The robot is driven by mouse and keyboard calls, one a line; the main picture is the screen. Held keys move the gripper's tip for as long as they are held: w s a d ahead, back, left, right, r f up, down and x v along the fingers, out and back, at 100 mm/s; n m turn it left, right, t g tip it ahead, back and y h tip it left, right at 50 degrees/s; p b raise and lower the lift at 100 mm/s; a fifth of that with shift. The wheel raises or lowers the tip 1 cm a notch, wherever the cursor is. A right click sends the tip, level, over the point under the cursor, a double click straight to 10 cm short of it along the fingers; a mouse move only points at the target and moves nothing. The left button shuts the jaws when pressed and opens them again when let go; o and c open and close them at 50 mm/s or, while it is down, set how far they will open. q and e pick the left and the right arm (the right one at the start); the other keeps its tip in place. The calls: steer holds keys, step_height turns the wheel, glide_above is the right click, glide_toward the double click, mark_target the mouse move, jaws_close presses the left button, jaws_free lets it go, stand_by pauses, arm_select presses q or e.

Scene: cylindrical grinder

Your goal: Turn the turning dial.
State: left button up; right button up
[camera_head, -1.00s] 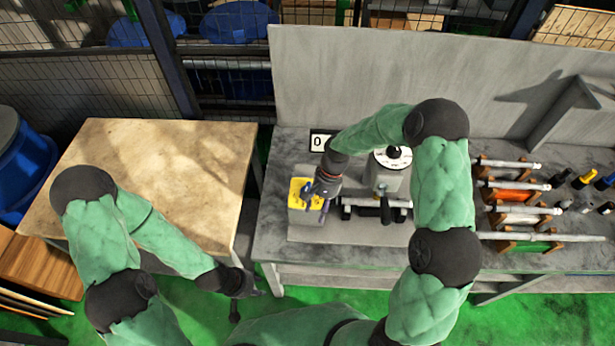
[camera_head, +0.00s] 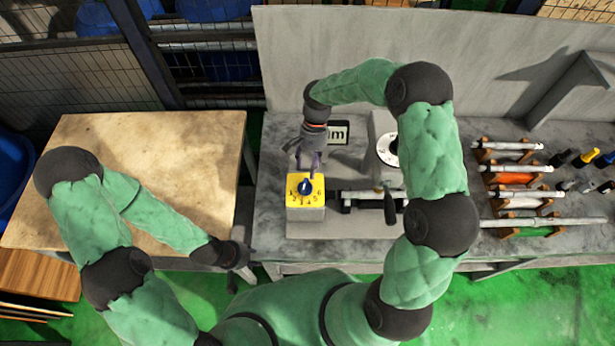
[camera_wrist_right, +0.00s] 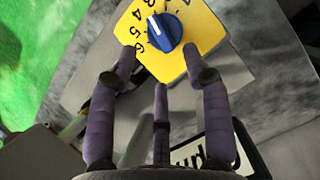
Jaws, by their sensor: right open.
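The turning dial is a blue knob (camera_head: 305,187) with a white pointer mark on a yellow numbered face (camera_head: 319,198), on top of a small pale box on the workbench. My right gripper (camera_head: 307,164) is just behind the dial in the head view, pointing down. In the wrist view its purple fingers (camera_wrist_right: 160,78) are spread and empty, apart from the knob. My left gripper (camera_head: 240,256) is low by the wooden table's front right corner, its fingers unclear.
A display reading "mm" (camera_head: 338,133) stands behind the dial, partly hidden by my right wrist. The grinder's bar and black handle (camera_head: 390,205) are right of the dial. A white round scale (camera_head: 388,150) sits behind them. Racks of rods (camera_head: 510,168) stand further right. The wooden table (camera_head: 170,150) is bare.

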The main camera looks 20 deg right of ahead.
mark_target(307, 181)
steer(key=shift+x, duration=2.75)
steer(key=shift+c, duration=0.3)
jaws_close()
